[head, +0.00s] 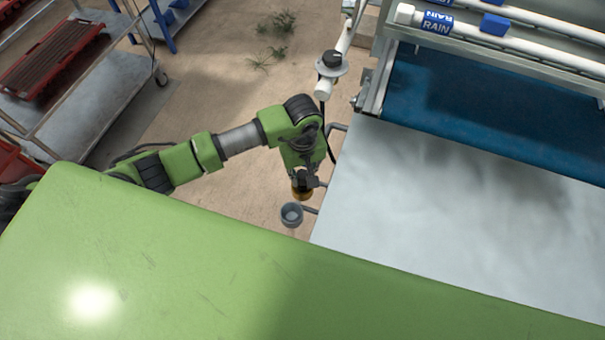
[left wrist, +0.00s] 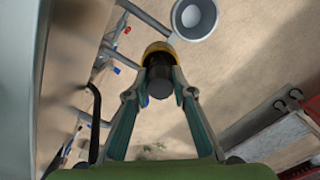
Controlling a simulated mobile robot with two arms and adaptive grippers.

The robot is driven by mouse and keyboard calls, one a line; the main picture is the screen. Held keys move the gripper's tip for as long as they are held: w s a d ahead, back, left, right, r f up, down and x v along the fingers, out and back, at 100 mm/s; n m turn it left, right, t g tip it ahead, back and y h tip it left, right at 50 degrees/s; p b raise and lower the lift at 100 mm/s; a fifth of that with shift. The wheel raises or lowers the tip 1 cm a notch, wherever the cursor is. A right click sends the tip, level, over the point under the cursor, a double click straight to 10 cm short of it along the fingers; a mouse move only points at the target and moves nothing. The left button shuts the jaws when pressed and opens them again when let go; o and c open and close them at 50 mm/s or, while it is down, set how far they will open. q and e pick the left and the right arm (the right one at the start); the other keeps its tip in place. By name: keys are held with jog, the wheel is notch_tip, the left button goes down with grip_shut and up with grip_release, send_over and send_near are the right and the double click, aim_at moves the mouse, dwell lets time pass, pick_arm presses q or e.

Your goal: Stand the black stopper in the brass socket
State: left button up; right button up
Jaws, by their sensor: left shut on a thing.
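My left gripper (head: 304,179) is at the side of the white table, just above the brass socket (head: 302,193). In the left wrist view the fingers (left wrist: 161,73) are shut on the black stopper (left wrist: 160,86), a short dark cylinder. The brass socket (left wrist: 155,47) shows as a golden rim around the stopper's far end. The stopper is lined up with the socket's mouth; I cannot tell how deep it sits or whether it touches bottom. In the head view my gripper hides the stopper. My right gripper is not in view.
A grey open cup (head: 291,214) on a bracket stands next to the brass socket; it also shows in the left wrist view (left wrist: 194,17). The white table (head: 430,220) lies to the right. A post with a black knob (head: 332,60) stands behind. A metal cart (head: 90,110) is at left.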

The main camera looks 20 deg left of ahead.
pick_arm(q)
jog(key=shift+f+b, duration=0.6)
jog(key=shift+f, duration=0.05)
jog(key=o, duration=0.8)
jog(key=shift+o, duration=0.2)
jog(key=shift+r+p, duration=1.9)
jog(key=shift+r, duration=1)
jog(key=shift+r+p, duration=1.5)
jog(key=shift+r, duration=1.15)
